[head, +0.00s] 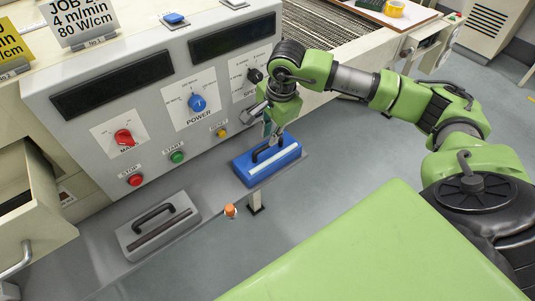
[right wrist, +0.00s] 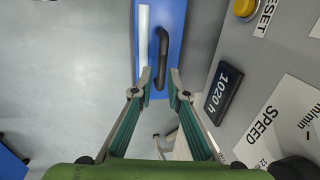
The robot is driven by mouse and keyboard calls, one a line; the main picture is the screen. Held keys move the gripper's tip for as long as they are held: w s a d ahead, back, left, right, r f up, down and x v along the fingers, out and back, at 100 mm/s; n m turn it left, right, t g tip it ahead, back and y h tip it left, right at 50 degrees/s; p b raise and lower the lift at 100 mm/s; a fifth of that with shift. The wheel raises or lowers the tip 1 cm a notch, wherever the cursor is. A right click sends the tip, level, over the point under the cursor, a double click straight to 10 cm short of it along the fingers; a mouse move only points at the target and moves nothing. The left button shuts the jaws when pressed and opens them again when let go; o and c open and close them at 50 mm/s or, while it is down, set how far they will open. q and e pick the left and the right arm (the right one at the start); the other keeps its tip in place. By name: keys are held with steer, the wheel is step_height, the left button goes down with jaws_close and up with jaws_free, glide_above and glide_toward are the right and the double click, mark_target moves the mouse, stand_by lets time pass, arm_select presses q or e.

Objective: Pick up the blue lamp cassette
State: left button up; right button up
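The blue lamp cassette (head: 250,177) lies on the grey shelf below the control panel in the head view. It has a black arched handle and a white strip along its top. In the right wrist view the cassette (right wrist: 181,25) and its handle (right wrist: 161,45) show at the top. My right gripper (head: 269,140) is at the cassette's handle. In the right wrist view my right gripper (right wrist: 161,82) is open, with a fingertip on each side of the handle's near end. I cannot tell whether the fingers touch it. My left gripper is not in view.
A grey cassette (head: 136,242) with a black handle lies on the shelf to the left. The control panel (head: 95,112) with knobs and buttons rises behind. A small orange part (head: 230,211) is at the shelf's front edge. An open drawer (head: 35,225) juts out at left.

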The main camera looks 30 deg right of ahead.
mark_target(267, 144)
steer(key=shift+w+f, duration=0.2)
steer(key=shift+f, duration=0.45)
steer(key=shift+w+f, duration=0.1)
steer(key=shift+f, duration=0.25)
steer(key=shift+w+f, duration=0.1)
steer(key=shift+f, duration=0.1)
steer(key=f, duration=0.2)
steer(key=w+f+p, duration=0.1)
steer(key=f, duration=0.1)
steer(key=shift+f+p, duration=0.15)
steer(key=shift+p, duration=0.15)
steer(key=shift+w+f, duration=0.1)
steer(key=shift+f, duration=0.2)
jaws_close()
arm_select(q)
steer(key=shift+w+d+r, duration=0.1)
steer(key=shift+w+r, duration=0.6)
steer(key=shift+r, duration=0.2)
arm_select(e)
steer(key=shift+r, duration=0.1)
steer(key=shift+r, duration=0.1)
